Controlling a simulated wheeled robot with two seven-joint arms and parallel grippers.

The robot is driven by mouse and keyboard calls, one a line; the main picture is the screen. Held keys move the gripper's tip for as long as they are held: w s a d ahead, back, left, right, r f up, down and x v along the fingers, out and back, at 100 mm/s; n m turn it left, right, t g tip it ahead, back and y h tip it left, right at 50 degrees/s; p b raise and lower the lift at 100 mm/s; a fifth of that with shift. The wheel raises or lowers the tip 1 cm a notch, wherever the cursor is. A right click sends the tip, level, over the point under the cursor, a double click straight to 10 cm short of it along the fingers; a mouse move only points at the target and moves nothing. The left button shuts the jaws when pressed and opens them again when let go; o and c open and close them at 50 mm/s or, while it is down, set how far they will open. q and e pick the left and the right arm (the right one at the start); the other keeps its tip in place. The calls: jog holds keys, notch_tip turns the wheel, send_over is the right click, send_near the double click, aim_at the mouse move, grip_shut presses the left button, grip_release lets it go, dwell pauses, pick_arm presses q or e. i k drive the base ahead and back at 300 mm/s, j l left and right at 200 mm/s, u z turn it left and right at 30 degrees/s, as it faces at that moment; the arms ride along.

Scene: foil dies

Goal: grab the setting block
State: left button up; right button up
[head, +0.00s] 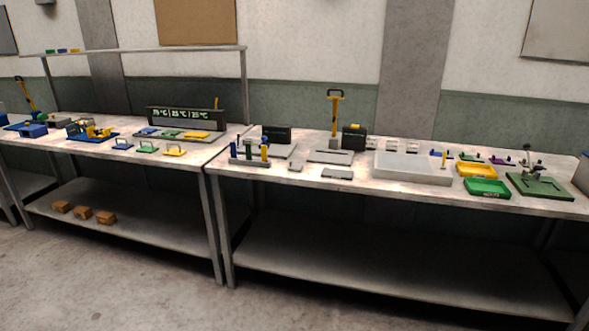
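I cannot tell for certain which item is the setting block. Small plain grey pieces lie near the front of the right bench: a small block (296,167) and a flatter plate (337,174). Blue, green and yellow handled pieces, with a green one (148,151) in the middle, sit along the left bench's front. Neither of my grippers is in view.
The right bench (390,190) also holds a pale shallow tray (411,168), a yellow tray (476,171), a green tray (487,188) and a green-based fixture (540,186). A display board (185,116) stands on the left bench (60,147). Open floor (120,280) lies in front.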

aim_at(294, 167)
jog(key=i+u, duration=0.1)
jog(key=u, duration=0.35)
jog(key=i+l+u, duration=0.1)
jog(key=u, duration=0.3)
jog(key=i+l+u, duration=0.4)
jog(key=l, duration=0.25)
jog(key=i+l+u, duration=0.2)
jog(key=l, duration=0.2)
jog(key=i+l+u, duration=0.2)
jog(key=l, duration=0.2)
jog(key=i+l, duration=0.15)
jog(key=l, duration=0.25)
jog(key=i+l, duration=0.15)
jog(key=l, duration=0.2)
jog(key=i+l, duration=0.1)
jog(key=l, duration=0.3)
jog(key=i+l+u, duration=0.1)
jog(key=l, duration=0.25)
jog(key=i+l, duration=0.2)
jog(key=l, duration=0.2)
